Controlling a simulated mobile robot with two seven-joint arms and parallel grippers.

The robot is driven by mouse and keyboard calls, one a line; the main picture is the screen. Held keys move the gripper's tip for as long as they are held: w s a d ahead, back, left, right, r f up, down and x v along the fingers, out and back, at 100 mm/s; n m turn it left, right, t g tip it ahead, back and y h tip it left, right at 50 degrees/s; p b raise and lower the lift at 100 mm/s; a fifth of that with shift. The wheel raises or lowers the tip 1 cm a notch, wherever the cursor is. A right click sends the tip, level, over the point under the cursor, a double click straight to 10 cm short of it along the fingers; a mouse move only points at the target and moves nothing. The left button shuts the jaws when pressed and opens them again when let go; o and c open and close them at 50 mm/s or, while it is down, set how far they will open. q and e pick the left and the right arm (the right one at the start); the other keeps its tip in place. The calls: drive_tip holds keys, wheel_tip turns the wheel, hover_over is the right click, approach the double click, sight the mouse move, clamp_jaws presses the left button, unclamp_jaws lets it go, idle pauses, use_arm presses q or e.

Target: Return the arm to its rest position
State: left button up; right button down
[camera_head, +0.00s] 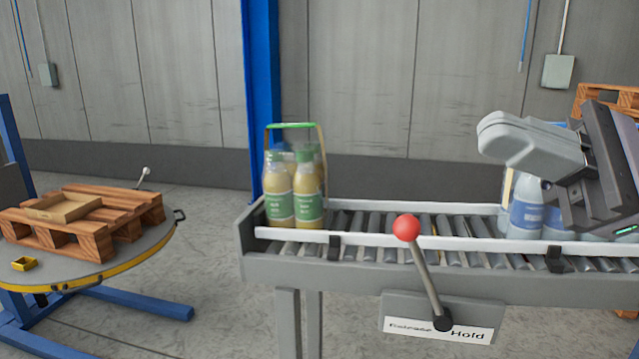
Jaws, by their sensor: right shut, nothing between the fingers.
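My right gripper (568,208) is at the right edge, above the roller conveyor (350,268). Its fingers are shut and hold nothing. A light grey link (520,138) of my right arm shows beside it. Bottles with blue labels (525,215) stand on the conveyor behind and below the gripper, partly hidden by it. I cannot tell if the gripper touches them. My left gripper is out of view.
A lever with a red knob (406,228) tilts up-left from its Release/Hold plate (440,318) on the conveyor front. A pack of green-labelled bottles (293,195) stands at the conveyor's left end. A wooden pallet (95,232) lies on a round table (150,250) at left.

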drive_tip(key=w+d+f+m+t+h, duration=0.2)
drive_tip(key=w+f+m+t, duration=0.15)
drive_tip(key=m+t, duration=0.85)
drive_tip(key=w+d+f+m+t+h, duration=0.25)
drive_tip(key=w+m+t, duration=0.4)
drive_tip(key=m, duration=0.85)
drive_tip(key=w+d+f+m+h, duration=0.1)
drive_tip(key=d+f+m+h, duration=0.2)
drive_tip(key=f+m+h, duration=0.6)
drive_tip(key=d+f+m+h, duration=0.3)
drive_tip(key=f+m+h, duration=0.45)
drive_tip(key=m, duration=0.45)
drive_tip(key=s+f+m+g+h, duration=0.1)
drive_tip(key=s+f+m+g, duration=0.2)
drive_tip(key=f, duration=0.5)
drive_tip(key=s+f+m+g, duration=0.3)
drive_tip(key=f+g, duration=0.1)
drive_tip(key=f, duration=0.4)
drive_tip(key=s+a+f+m+g+y, duration=0.1)
drive_tip(key=s+f+m+g, duration=0.25)
drive_tip(key=s+f, duration=0.4)
drive_tip(key=s+a+f+m+g, duration=0.15)
drive_tip(key=s+f+g, duration=0.3)
drive_tip(key=s, duration=0.55)
drive_tip(key=w+a+f+t+y, duration=0.2)
drive_tip(key=w+f+t, duration=0.4)
drive_tip(key=f, duration=0.3)
drive_tip(key=shift+a, duration=0.4)
